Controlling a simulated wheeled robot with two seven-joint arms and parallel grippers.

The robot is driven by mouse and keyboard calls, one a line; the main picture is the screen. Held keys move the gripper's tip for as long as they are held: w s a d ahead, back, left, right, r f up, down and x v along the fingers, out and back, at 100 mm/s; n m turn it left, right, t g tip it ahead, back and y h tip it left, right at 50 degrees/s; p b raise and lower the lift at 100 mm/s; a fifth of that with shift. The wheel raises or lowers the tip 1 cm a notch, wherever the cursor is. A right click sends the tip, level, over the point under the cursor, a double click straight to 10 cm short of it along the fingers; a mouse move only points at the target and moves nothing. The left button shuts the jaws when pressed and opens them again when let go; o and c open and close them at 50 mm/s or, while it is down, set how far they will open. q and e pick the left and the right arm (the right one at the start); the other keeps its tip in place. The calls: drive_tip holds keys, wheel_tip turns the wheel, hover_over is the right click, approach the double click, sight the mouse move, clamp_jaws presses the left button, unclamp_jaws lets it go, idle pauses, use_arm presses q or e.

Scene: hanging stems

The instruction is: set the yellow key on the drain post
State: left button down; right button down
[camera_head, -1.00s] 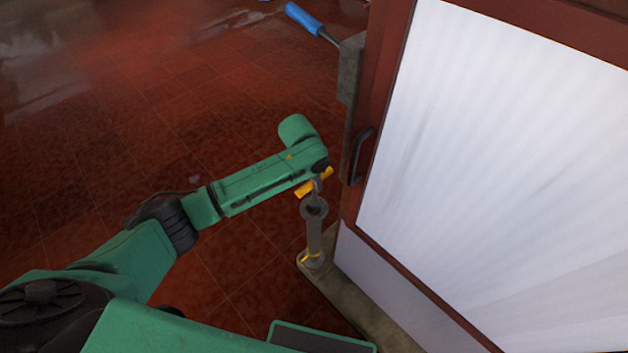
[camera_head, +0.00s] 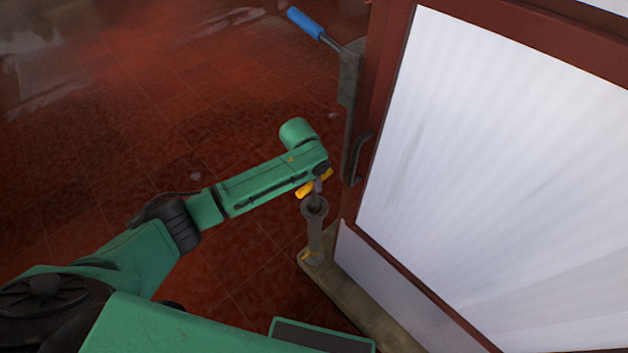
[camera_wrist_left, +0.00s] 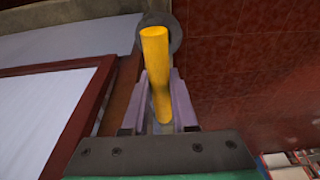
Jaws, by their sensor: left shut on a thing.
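The yellow key (camera_head: 304,191) shows as a yellow bar beside my left gripper (camera_head: 318,184) at the end of the green arm. In the left wrist view the yellow key (camera_wrist_left: 156,75) lies between the two fingers of my left gripper (camera_wrist_left: 158,92), which is shut on it. The drain post (camera_head: 314,238) is a grey upright post with a round ringed top, directly below the gripper. Its round grey top (camera_wrist_left: 175,38) shows behind the key's far end in the wrist view. I cannot tell whether key and post touch. My right gripper is not in view.
A red-framed door with a white panel (camera_head: 500,170) stands close to the right of the post, with a dark handle (camera_head: 358,158). A blue-handled lever (camera_head: 306,23) sticks out above. A stone ledge (camera_head: 358,302) runs along the base. The red tiled floor at left is open.

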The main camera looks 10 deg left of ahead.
sight(314, 201)
use_arm(q)
drive_tip(key=shift+f, duration=0.1)
idle(0.3)
drive_tip(key=shift+b+x, duration=0.6)
drive_tip(key=shift+x, duration=0.5)
drive_tip(key=shift+s+a+f, duration=0.15)
drive_tip(key=shift+s, duration=0.05)
drive_tip(key=shift+f+b, duration=0.35)
drive_tip(key=shift+f, duration=0.5)
drive_tip(key=shift+f, duration=0.45)
idle(0.4)
